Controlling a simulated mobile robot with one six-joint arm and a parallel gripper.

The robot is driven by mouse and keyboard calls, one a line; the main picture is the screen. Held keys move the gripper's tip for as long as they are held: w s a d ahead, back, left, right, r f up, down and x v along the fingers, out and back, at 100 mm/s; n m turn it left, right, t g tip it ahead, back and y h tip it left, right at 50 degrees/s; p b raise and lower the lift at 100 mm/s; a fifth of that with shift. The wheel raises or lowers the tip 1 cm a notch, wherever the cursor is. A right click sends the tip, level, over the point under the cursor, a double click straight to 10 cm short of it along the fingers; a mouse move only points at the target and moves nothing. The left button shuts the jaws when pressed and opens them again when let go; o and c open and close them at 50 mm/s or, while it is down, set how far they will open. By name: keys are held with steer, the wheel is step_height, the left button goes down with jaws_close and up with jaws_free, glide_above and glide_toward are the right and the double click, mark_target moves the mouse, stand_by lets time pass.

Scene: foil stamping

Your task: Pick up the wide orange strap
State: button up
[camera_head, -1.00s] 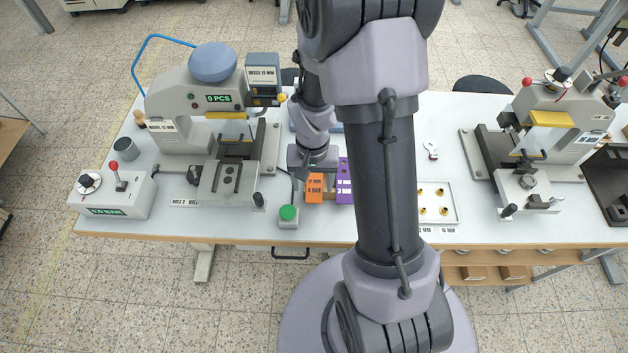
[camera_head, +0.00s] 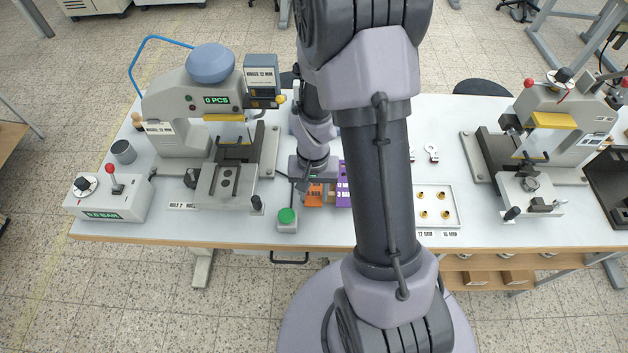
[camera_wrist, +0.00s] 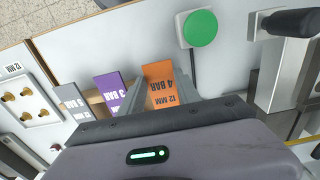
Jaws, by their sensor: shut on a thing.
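The strap sits by a wooden holder (camera_wrist: 95,97) beside a purple strap (camera_wrist: 112,90). A grey strap (camera_wrist: 72,98) lies further left. I cannot tell whether the orange strap is clear of the holder.
A green button box (camera_head: 287,216) stands close to the holder. A stamping press (camera_head: 175,100) stands at the left and another (camera_head: 560,120) at the right. A white tray (camera_head: 434,205) holds several brass pieces. My arm hides the table's middle.

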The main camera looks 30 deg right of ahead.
step_height(320, 180, up, 10)
steer(key=p, duration=0.3)
steer(key=shift+p, duration=0.4)
steer(key=shift+r, duration=0.15)
steer(key=shift+r+p, duration=1.15)
steer(key=shift+r, duration=0.3)
step_height(320, 180, up, 3)
steer(key=shift+p, duration=1.15)
